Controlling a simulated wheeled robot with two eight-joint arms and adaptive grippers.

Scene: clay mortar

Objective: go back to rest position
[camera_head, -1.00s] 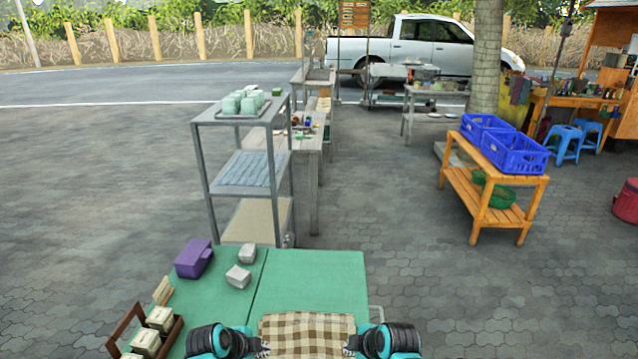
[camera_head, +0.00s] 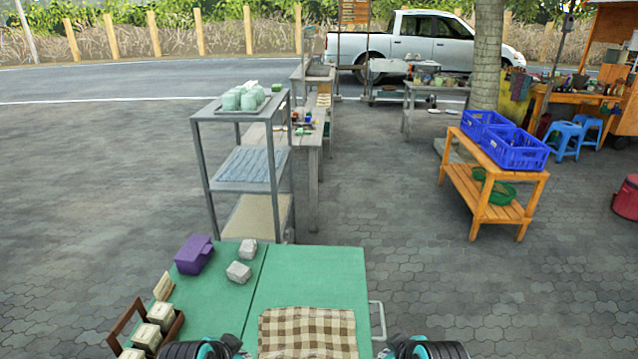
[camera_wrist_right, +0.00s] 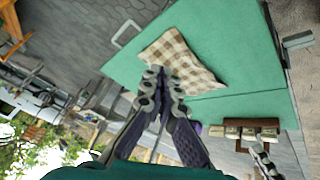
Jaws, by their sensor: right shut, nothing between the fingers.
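My right arm (camera_head: 430,348) and left arm (camera_head: 200,349) show only at the bottom edge of the head view, low at either side of the checked cloth. The fingers of both grippers are cut off or hidden there. In the right wrist view, my right gripper (camera_wrist_right: 163,78) is shut and empty, with its tips in front of the cloth's edge in the picture. What looks like my left gripper (camera_wrist_right: 261,158) shows small at the lower right of that view; its jaws are too small to read. The brown and cream checked cloth (camera_head: 308,333) lies on the green table (camera_head: 310,280).
A purple box (camera_head: 194,255), two grey blocks (camera_head: 238,272) and a wooden tray (camera_head: 124,318) with pale blocks are on the table's left half. A grey shelf rack (camera_head: 200,165) stands behind. A metal handle (camera_head: 381,318) sticks out at the table's right edge.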

